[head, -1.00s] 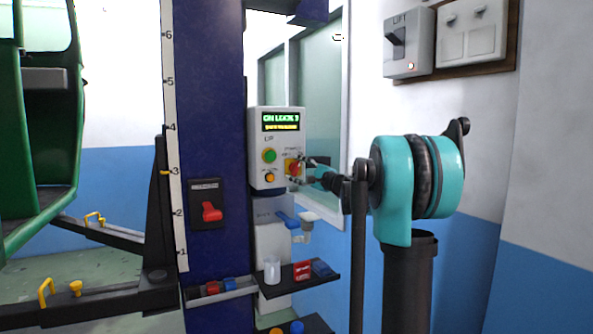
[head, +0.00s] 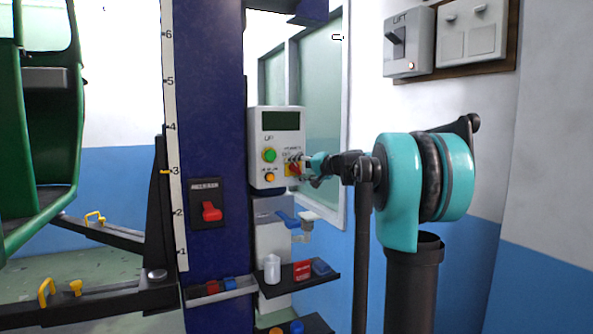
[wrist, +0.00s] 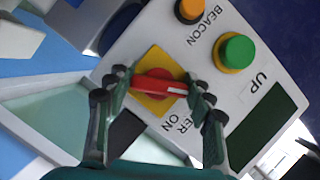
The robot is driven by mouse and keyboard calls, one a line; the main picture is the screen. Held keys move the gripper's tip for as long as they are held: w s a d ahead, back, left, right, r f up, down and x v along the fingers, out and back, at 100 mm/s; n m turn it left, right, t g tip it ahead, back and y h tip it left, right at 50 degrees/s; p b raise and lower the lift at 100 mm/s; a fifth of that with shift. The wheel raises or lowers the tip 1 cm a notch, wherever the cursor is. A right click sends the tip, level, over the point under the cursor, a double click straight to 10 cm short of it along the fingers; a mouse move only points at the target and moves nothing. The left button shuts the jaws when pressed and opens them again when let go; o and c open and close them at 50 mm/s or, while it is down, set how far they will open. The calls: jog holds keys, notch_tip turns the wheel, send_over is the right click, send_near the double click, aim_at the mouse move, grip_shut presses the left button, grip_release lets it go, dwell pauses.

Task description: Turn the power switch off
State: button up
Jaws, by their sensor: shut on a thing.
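The power switch is a red rotary knob (wrist: 160,86) on a yellow square plate (wrist: 160,62), on the white control box (head: 262,150). My gripper (wrist: 158,84) is shut around the knob, one finger at each end of it in the wrist view. In the head view, my gripper (head: 303,164) reaches the box from the right and partly hides the knob. The word ON and part of POWER show beside the plate. The box's display (head: 281,121) is dark in the head view; it also looks dark in the wrist view (wrist: 245,125).
A green UP button (head: 270,155) and an orange beacon button (head: 270,177) sit on the box. A red lever (head: 211,211) is on the blue column. A shelf (head: 290,284) with small items is below. A LIFT switch box (head: 408,42) is on the wall.

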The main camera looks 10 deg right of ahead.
jog(key=shift+n+h, duration=0.4)
jog(key=shift+n, duration=0.4)
jog(key=o, duration=1.2)
jog(key=shift+c, duration=0.2)
jog(key=v, duration=1.2)
